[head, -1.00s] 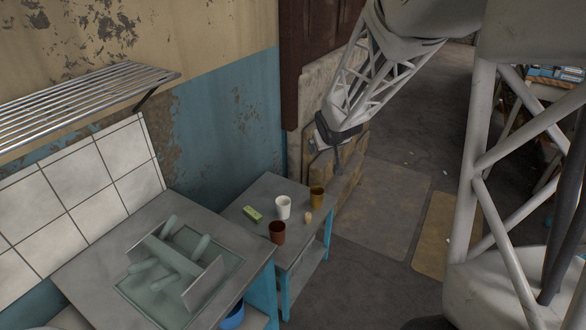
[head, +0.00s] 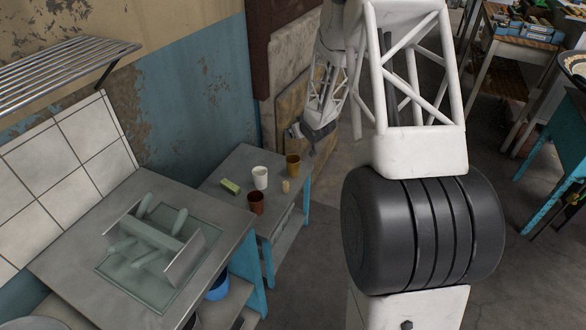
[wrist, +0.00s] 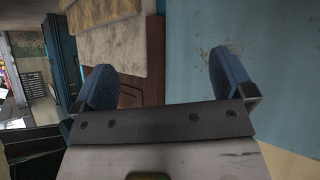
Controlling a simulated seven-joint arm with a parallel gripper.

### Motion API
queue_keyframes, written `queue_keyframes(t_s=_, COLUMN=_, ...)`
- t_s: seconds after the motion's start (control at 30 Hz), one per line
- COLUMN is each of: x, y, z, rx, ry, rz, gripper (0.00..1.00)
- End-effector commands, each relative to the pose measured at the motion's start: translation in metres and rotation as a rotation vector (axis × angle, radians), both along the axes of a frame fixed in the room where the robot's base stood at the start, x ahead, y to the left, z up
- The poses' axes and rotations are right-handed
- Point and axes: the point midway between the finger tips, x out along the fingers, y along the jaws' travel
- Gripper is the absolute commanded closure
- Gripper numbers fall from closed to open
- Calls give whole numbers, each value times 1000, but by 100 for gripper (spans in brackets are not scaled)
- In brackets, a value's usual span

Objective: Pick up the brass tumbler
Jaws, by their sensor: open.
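The brass tumbler (head: 293,165) is a yellow-brown cup standing upright at the far right corner of the small grey-topped table (head: 228,184) in the head view. My gripper (head: 310,149) is near and above it, just to its right in the picture, and apart from it as far as I can tell. In the wrist view my gripper (wrist: 165,85) shows two blue fingers spread wide with nothing between them. The tumbler is not visible in the wrist view, which faces the wall and brown boards.
A white cup (head: 260,178), a red-brown cup (head: 256,204), a green block (head: 230,187) and a small tan object (head: 285,186) share the table with the tumbler. A counter with a sink rack (head: 158,243) stands at front left. A metal shelf (head: 62,72) hangs on the wall.

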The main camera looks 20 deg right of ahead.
Motion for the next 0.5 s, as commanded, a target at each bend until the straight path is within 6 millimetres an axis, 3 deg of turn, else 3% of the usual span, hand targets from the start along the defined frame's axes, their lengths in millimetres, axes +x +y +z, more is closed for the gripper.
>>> queue_keyframes(t_s=0.03, x=5, y=-3, z=-15, rx=8, ry=-7, rz=10, gripper=0)
queue_keyframes(t_s=0.5, x=37, y=-23, z=-127, rx=94, ry=-111, rz=108, gripper=0)
